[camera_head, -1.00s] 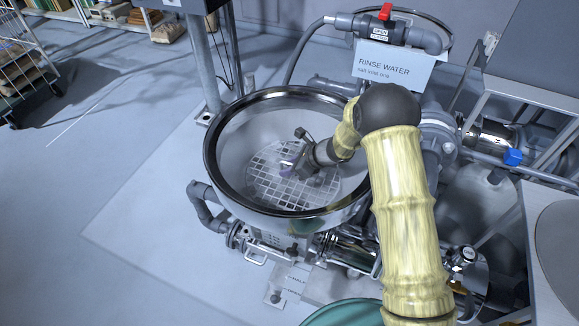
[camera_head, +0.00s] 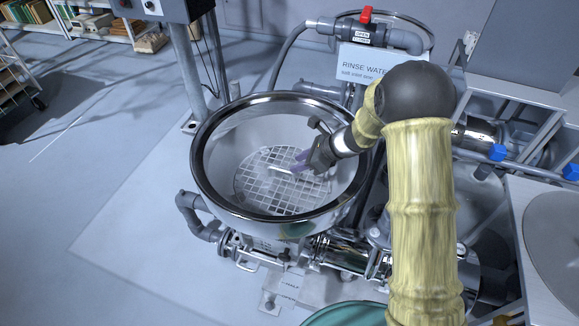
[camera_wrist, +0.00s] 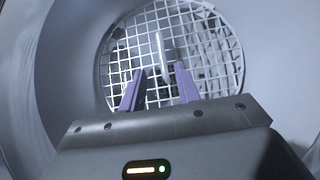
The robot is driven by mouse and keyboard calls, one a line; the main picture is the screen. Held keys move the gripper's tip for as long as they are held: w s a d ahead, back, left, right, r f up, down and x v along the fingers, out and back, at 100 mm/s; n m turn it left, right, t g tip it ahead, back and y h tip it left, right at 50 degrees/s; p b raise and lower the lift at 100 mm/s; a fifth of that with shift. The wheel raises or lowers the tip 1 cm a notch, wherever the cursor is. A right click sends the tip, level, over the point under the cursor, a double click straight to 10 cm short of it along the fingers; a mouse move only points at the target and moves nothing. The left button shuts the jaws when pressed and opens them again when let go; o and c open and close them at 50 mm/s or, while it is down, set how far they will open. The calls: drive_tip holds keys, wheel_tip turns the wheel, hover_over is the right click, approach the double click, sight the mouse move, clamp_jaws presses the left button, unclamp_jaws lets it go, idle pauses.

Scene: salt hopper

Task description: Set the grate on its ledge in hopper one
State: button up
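The grate (camera_head: 262,185) is a round white wire grid with a raised bar handle. It lies low inside hopper one (camera_head: 226,190), a steel bowl with a dark polished rim. It looks roughly level, but I cannot tell whether its whole edge rests on the ledge. In the wrist view the grate (camera_wrist: 205,55) and its upright handle (camera_wrist: 160,47) are just beyond my fingertips. My gripper (camera_head: 298,161) is inside the bowl above the grate. Its two purple fingers are apart and empty in the wrist view (camera_wrist: 158,78). My gripper hides the grate's near edge there.
A rinse water pipe with a red valve handle (camera_head: 366,14) and a sign (camera_head: 372,62) stands behind the hopper. Pipes (camera_head: 200,215) surround its base. A post (camera_head: 190,75) stands at the back left. The floor at left (camera_head: 110,130) is clear.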

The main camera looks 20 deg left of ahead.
drive_tip(key=shift+v, duration=0.8)
drive_tip(key=shift+w, duration=0.1)
